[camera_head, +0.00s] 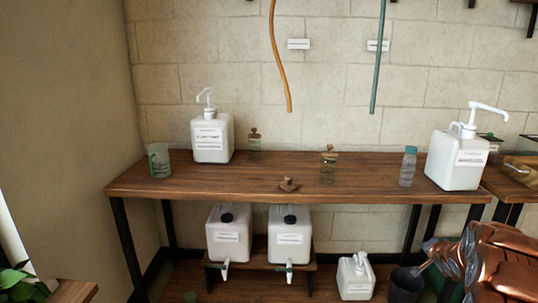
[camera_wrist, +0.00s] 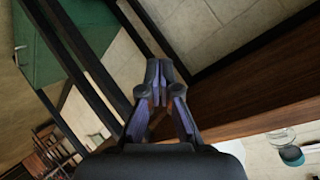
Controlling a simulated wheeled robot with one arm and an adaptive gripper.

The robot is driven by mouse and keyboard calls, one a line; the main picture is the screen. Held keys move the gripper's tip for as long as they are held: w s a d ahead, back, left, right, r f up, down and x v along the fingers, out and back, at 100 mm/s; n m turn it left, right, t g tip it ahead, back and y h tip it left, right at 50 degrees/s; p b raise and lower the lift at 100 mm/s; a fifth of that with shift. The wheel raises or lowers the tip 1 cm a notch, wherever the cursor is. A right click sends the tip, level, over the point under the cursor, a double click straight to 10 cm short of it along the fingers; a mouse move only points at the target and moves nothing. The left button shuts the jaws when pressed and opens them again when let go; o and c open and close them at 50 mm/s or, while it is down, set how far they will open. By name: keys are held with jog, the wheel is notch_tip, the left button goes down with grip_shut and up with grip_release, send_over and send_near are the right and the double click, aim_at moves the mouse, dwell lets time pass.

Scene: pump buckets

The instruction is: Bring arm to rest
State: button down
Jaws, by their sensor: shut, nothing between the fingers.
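My gripper (camera_head: 432,255) is at the lower right in the head view, in front of the table's right end and below its top. In the wrist view my gripper (camera_wrist: 158,75) has its fingers together with nothing between them. The copper-coloured arm behind it is mine. The wooden table (camera_head: 240,188) stands ahead; a brown wooden surface also shows beside the fingers in the wrist view (camera_wrist: 225,115).
White pump bottles stand on the table at left (camera_head: 212,138) and right (camera_head: 457,160). A dark bucket (camera_head: 405,285) is near my gripper. Orange (camera_head: 276,45) and green (camera_head: 379,60) hoses hang above.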

jog(key=s+a+r+n+g+p, duration=0.25)
jog(key=s+a+r+p, duration=0.35)
jog(key=s+a+r, duration=0.5)
jog(key=s+a+r+n+g+p, duration=0.2)
jog(key=s+a+r+g+p, duration=0.2)
jog(key=s+a+r+p, duration=0.45)
jog(key=s+a+r+n+g+y+p, duration=0.1)
jog(key=s+a+r, duration=0.4)
jog(key=s, duration=0.6)
jog(key=s+a+r+n+g+y+p, duration=0.1)
jog(key=s+a+r+n+g+p, duration=0.2)
jog(key=s, duration=0.9)
jog(key=s+a+r+n+g+y+p, duration=0.1)
jog(key=s+a+r+n+g+p, duration=0.1)
jog(key=s+a+r+p, duration=0.3)
jog(key=s+a+r+g, duration=0.1)
jog(key=s+a+r, duration=0.3)
jog(key=s, duration=0.3)
jog(key=shift+s+a+n+p, duration=0.25)
jog(key=shift+a+n+p, duration=0.15)
jog(key=shift+a, duration=0.15)
